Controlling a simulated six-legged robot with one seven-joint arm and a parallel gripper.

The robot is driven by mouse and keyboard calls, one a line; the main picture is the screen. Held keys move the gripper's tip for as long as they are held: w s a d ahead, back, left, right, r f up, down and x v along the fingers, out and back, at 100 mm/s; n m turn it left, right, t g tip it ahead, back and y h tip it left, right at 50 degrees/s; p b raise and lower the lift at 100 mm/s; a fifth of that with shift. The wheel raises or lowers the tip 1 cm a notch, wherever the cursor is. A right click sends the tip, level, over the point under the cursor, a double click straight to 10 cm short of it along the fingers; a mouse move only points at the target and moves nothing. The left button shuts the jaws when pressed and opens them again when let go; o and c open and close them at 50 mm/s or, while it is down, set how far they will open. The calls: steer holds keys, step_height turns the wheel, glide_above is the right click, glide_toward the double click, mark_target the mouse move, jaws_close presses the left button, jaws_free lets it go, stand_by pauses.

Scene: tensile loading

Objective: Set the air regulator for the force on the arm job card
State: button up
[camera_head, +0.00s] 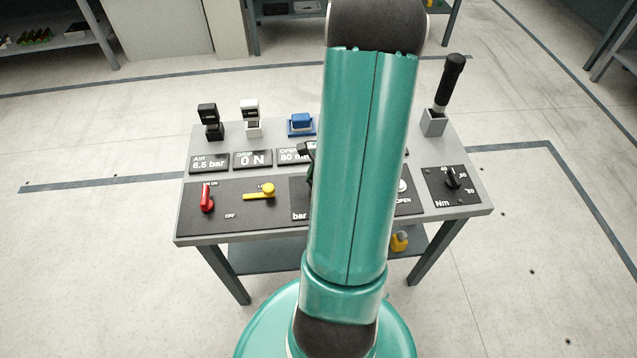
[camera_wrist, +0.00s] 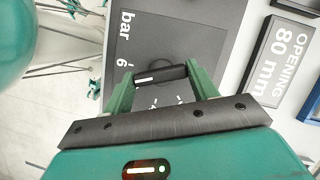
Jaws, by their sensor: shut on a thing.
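In the wrist view, the air regulator is a black knob (camera_wrist: 150,78) with a white pointer line, on a dark panel (camera_wrist: 178,32) marked "bar". My gripper (camera_wrist: 162,76) is shut on the knob, with a green finger at each end. In the head view my arm hides the knob and most of this panel; only its "bar" edge (camera_head: 299,212) shows. Displays read AIR 6.5 bar (camera_head: 208,163), GRIP 0 N (camera_head: 252,160) and OPENING 80 mm (camera_wrist: 289,50). I cannot make out a job card.
The grey table (camera_head: 330,235) also bears a red lever (camera_head: 206,198) at ON, a yellow handle (camera_head: 262,191) and an Nm dial (camera_head: 452,180). Several clamp-like pieces stand along the back left. A black-handled tool (camera_head: 450,82) stands in a grey holder at the back right.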

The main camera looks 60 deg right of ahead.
steer(key=n+g, duration=0.1)
steer(key=n, duration=0.3)
steer(key=shift+w+y, duration=0.15)
steer(key=shift+y, duration=0.15)
steer(key=n+g, duration=0.1)
steer(key=n, duration=0.2)
steer(key=shift+w+n+g, duration=0.1)
steer(key=shift+n+g, duration=0.2)
steer(key=shift+g, duration=0.1)
steer(key=n+g, duration=0.1)
steer(key=n, duration=0.2)
steer(key=shift+n, duration=0.3)
steer(key=n, duration=0.1)
steer(key=n+g+h, duration=0.1)
steer(key=n, duration=0.1)
steer(key=shift+w+a+n+h, duration=0.15)
steer(key=shift+n+h, duration=0.15)
steer(key=n+h, duration=0.1)
steer(key=n, duration=0.2)
steer(key=n+g+h, duration=0.1)
steer(key=n, duration=0.2)
steer(key=shift+a+g, duration=0.15)
steer(key=shift+g, duration=0.15)
steer(key=n+h, duration=0.2)
steer(key=n, duration=0.4)
steer(key=shift+a, duration=0.1)
steer(key=shift+h, duration=0.3)
steer(key=o, duration=1)
